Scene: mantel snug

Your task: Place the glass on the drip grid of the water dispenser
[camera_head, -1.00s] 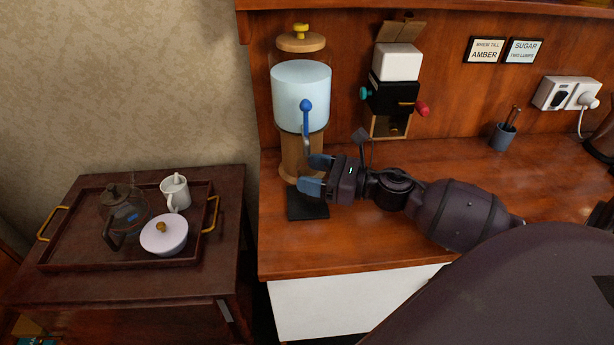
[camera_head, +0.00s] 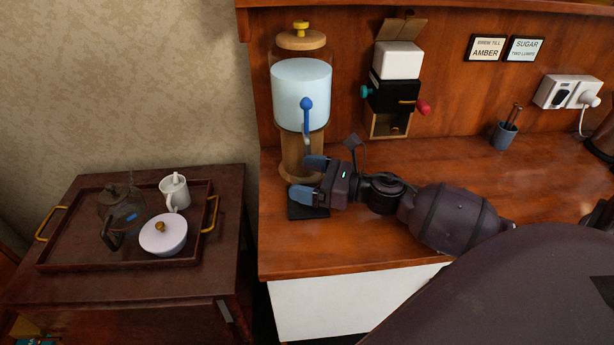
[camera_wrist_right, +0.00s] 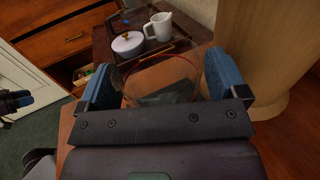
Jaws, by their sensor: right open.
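The water dispenser (camera_head: 300,85) stands on the wooden counter, with a blue tap lever (camera_head: 307,115) and a wooden base. Its black drip grid (camera_head: 306,213) lies on the counter in front of the base. My right gripper (camera_head: 309,179) is open just above the grid, its blue fingers pointing left. In the right wrist view, the clear glass (camera_wrist_right: 165,82) stands between the two spread fingers. In the head view I cannot make the glass out. A dark gripper with blue fingertips, my left one (camera_wrist_right: 14,102), shows at the left edge of the wrist view.
A tray (camera_head: 75,266) with a glass teapot (camera_head: 122,215), a white jug (camera_head: 174,192) and a lidded bowl (camera_head: 163,236) stands on a side table at left. A grinder-like box (camera_head: 393,95) is mounted right of the dispenser. The counter's front strip is clear.

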